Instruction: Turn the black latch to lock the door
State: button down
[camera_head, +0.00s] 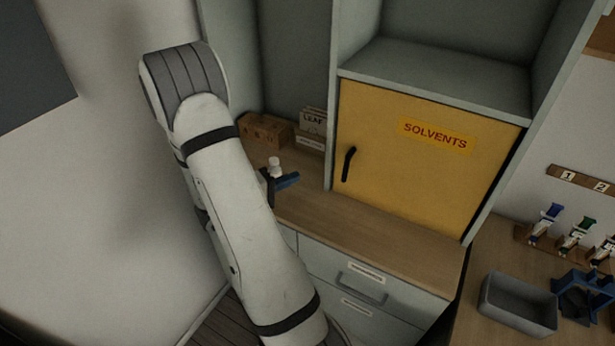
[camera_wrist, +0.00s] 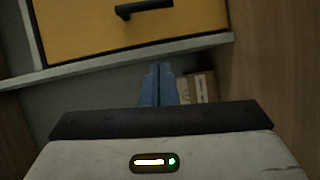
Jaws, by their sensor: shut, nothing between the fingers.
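The yellow door (camera_head: 425,150) marked "SOLVENTS" looks closed in its grey cabinet. The black latch (camera_head: 348,163) sits near the door's left edge and stands roughly upright, slightly tilted. In the wrist view the door (camera_wrist: 90,30) fills the upper left, and the latch (camera_wrist: 145,9) shows at the top edge, partly cut off. My gripper (camera_wrist: 158,70) has its blue fingers together, with nothing between them. In the head view my gripper (camera_head: 288,181) is left of the latch and apart from it, partly hidden behind my arm.
A wooden box (camera_head: 265,130) and a "LEAF" box (camera_head: 313,121) stand in the left compartment, behind my gripper. The wooden counter (camera_head: 375,240) below the door is clear. A grey bin (camera_head: 518,305) and a blue stand (camera_head: 583,298) are at the right.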

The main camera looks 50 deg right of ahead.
jog(key=b+x, duration=0.6)
jog(key=b, duration=0.1)
jog(key=b+x, duration=0.3)
jog(key=shift+d+r+b, duration=0.25)
jog(key=shift+d+b, duration=0.05)
jog(key=shift+d, duration=0.05)
jog(key=s, duration=0.3)
jog(key=shift+s+d+f+n, duration=0.15)
jog(key=shift+s+n, duration=0.15)
jog(key=shift+s, duration=0.1)
jog(key=shift+s+p, duration=0.1)
jog(key=shift+p, duration=0.25)
jog(key=shift+s+d+f+n+h+p, duration=0.1)
jog(key=shift+s+f+n+h+p, duration=0.05)
jog(key=shift+s+n+h+p, duration=0.35)
